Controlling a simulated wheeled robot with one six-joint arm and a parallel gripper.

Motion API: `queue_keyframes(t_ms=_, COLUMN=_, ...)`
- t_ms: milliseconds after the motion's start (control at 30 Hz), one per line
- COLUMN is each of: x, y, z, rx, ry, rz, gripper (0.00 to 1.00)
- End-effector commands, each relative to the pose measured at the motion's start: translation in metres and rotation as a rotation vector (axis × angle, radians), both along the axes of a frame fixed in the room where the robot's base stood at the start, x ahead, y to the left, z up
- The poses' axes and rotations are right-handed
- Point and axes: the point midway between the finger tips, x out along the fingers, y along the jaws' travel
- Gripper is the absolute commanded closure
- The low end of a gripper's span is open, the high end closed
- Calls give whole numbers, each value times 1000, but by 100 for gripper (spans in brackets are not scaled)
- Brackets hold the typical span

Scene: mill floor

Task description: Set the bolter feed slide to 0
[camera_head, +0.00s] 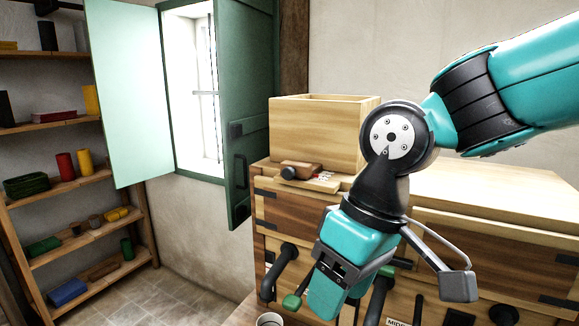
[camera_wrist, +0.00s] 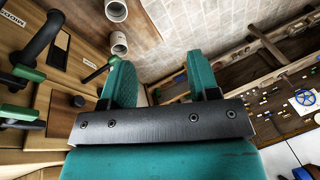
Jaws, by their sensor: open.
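A wooden cabinet (camera_head: 300,209) with black corner fittings fills the right half of the head view. On its top, before an open wooden box (camera_head: 315,128), lies a brown wooden slide (camera_head: 305,168) with a dark round knob and a pale plate (camera_head: 326,183) with red marks. It looks like the feed slide; its reading is too small to tell. My gripper (camera_head: 340,300) points down before the cabinet's front, below and right of the slide, apart from it. In the wrist view its two teal fingers (camera_wrist: 160,85) are apart with nothing between them. The slide is not recognisable there.
Dark curved pipes or handles (camera_head: 276,272) and a green-ended handle (camera_head: 292,301) stick out of the cabinet front near my gripper. A green shutter (camera_head: 248,100) stands open left of the cabinet. Shelves (camera_head: 75,185) line the left wall. White cups (camera_wrist: 117,10) stand below.

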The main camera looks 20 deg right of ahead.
Motion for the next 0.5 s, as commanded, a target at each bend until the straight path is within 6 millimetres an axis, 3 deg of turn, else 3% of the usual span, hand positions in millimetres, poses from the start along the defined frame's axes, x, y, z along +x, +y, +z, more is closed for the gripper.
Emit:
queue_keyframes(t_ms=33, x=28, y=-1, z=25, rx=-27, ry=8, rz=-59, gripper=45)
queue_keyframes(t_ms=200, x=121, y=-8, z=88, rx=-129, ry=51, rz=-331, gripper=45)
queue_keyframes(t_ms=400, x=214, y=-16, z=150, rx=-211, ry=99, rz=-686, gripper=45)
queue_keyframes(t_ms=500, x=251, y=-20, z=176, rx=-233, ry=126, rz=-868, gripper=45)
